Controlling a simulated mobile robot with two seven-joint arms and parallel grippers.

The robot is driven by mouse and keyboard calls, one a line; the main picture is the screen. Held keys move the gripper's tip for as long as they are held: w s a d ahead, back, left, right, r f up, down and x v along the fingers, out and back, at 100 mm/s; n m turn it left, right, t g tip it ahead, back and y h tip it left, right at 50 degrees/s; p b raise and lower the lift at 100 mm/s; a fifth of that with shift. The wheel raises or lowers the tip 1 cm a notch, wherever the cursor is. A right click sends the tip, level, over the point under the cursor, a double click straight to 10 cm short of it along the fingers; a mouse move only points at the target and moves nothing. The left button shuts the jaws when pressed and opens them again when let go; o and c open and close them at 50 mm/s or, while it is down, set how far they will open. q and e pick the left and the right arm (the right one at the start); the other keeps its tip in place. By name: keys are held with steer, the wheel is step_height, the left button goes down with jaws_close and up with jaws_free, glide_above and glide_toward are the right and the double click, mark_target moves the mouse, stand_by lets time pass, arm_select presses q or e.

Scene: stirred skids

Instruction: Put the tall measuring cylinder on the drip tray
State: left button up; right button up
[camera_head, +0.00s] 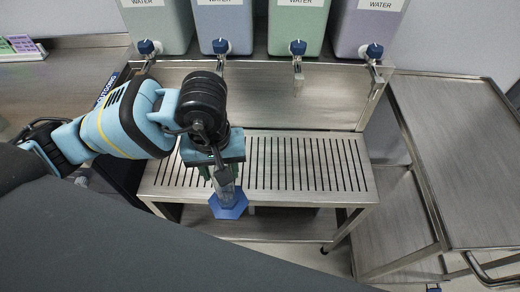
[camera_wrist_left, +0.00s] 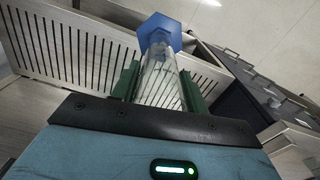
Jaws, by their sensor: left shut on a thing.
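The tall measuring cylinder is clear with a blue hexagonal base (camera_head: 229,205). My left gripper (camera_head: 223,172) is shut on its clear body, with the base pointing down toward the viewer's side of the tray. In the left wrist view the green fingers (camera_wrist_left: 158,88) clasp the clear tube (camera_wrist_left: 160,72), and the blue base (camera_wrist_left: 161,30) shows beyond them. The drip tray (camera_head: 310,165) is a slotted metal shelf. The base overlaps its front edge in the head view; whether it touches is unclear. The cylinder's top is hidden by my gripper. My right gripper is not in view.
Several water containers (camera_head: 299,25) with blue-knobbed taps (camera_head: 298,48) stand above the back of the tray. A metal cart (camera_head: 460,150) is at the right. A counter (camera_head: 50,90) is at the left. The tray's right half is clear.

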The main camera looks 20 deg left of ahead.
arm_select(q)
steer(key=w+d+f, duration=0.1)
steer(key=w+f, duration=0.1)
steer(key=w, duration=0.5)
steer(key=w+d+f+p, duration=0.1)
steer(key=w+d+f, duration=0.1)
steer(key=w, duration=0.5)
steer(key=shift+w+d+f, duration=0.25)
steer(key=shift+w+f, duration=0.1)
steer(key=shift+f, duration=0.05)
steer(key=shift+f, duration=0.2)
steer(key=o, duration=1.4)
step_height(320, 180, up, 12)
steer(key=shift+r, duration=0.2)
